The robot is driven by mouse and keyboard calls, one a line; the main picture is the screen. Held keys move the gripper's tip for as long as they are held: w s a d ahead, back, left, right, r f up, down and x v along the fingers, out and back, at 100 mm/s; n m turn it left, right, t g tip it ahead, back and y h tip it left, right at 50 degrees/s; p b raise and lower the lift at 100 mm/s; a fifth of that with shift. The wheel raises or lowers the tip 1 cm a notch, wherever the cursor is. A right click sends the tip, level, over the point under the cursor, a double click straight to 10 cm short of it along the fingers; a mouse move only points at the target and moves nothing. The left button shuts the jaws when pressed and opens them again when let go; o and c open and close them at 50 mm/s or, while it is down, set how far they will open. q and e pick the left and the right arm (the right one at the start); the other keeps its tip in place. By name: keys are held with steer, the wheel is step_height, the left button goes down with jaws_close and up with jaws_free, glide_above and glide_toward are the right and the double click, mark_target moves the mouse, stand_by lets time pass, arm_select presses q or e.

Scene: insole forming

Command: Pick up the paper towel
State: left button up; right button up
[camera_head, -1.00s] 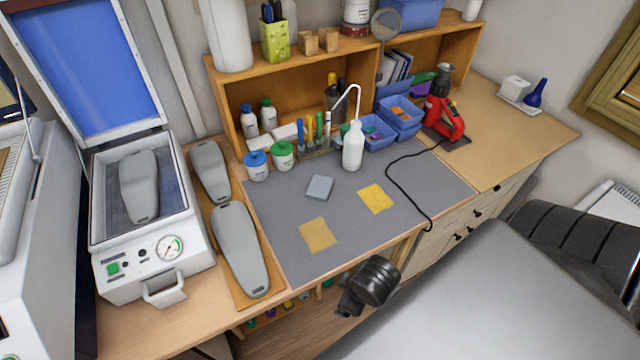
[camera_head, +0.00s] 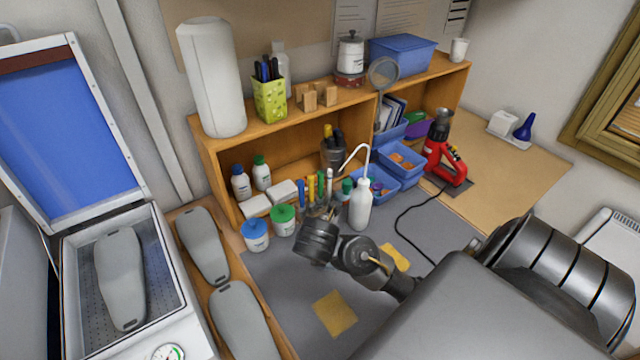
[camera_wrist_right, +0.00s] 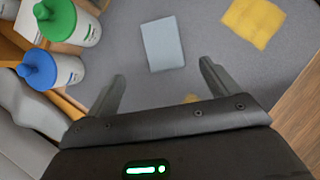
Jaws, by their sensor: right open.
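A folded pale blue-grey square (camera_wrist_right: 162,44), which looks like the paper towel, lies flat on the grey mat in the right wrist view. In the head view it is hidden behind my right arm. My right gripper (camera_wrist_right: 160,84) is open and empty, its fingers apart and pointing toward the square, which lies just beyond the fingertips. In the head view, my right wrist is over the mat and the fingers are hard to make out. My left gripper is not in view.
Yellow pieces lie on the grey mat (camera_head: 290,290): one (camera_head: 335,313) in front, another (camera_head: 395,258) partly behind my arm. A blue-capped jar (camera_head: 255,237), a green-capped jar (camera_head: 283,221) and a white wash bottle (camera_head: 360,206) stand nearby. Grey insole forms (camera_head: 240,320) lie left.

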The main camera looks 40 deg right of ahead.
steer(key=f+b, duration=0.2)
steer(key=b, duration=0.1)
steer(key=shift+s+d+f, duration=0.15)
steer(key=shift+d, duration=0.25)
steer(key=shift+w+d+f, duration=0.5)
steer(key=shift+w+f, duration=0.15)
steer(key=shift+f, duration=0.1)
steer(key=shift+d+f, duration=0.2)
steer(key=shift+f, duration=0.1)
steer(key=shift+p, duration=0.3)
steer(key=x, duration=0.5)
steer(key=shift+d+f+p, duration=0.1)
steer(key=shift+p, duration=0.2)
steer(key=shift+c, duration=1)
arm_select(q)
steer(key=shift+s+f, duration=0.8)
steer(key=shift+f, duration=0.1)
arm_select(e)
steer(key=c, duration=0.8)
